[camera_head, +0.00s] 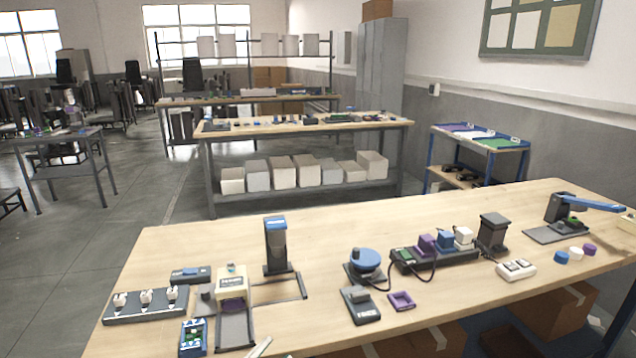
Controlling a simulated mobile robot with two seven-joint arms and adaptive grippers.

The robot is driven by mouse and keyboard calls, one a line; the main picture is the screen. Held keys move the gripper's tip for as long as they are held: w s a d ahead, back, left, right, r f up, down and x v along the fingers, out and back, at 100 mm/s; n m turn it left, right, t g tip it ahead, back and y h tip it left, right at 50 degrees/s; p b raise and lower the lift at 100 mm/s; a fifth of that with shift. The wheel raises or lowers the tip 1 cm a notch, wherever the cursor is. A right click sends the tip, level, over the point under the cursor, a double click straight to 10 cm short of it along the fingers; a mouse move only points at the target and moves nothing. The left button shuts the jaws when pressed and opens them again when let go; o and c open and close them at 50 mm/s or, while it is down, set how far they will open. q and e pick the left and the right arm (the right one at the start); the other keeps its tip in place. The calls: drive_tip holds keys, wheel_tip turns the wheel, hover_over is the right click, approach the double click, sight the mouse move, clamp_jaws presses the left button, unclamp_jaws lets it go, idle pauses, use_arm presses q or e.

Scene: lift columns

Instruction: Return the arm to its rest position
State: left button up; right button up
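Neither of my grippers shows in the head view, and I cannot make out either arm. The wooden workbench (330,235) fills the lower part of the view. On it stands a dark upright column with a blue top (275,240). A shorter dark grey column (492,233) stands farther right. A pale narrow piece (259,347) is cut off at the bottom edge; I cannot tell what it is.
The bench holds a rack with white pieces (146,304), a beige box (232,284), a round blue-topped device (366,264), a purple frame (401,301) and a blue-levered press (560,212). The bench's far left area is clear. Another bench (300,127) stands behind.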

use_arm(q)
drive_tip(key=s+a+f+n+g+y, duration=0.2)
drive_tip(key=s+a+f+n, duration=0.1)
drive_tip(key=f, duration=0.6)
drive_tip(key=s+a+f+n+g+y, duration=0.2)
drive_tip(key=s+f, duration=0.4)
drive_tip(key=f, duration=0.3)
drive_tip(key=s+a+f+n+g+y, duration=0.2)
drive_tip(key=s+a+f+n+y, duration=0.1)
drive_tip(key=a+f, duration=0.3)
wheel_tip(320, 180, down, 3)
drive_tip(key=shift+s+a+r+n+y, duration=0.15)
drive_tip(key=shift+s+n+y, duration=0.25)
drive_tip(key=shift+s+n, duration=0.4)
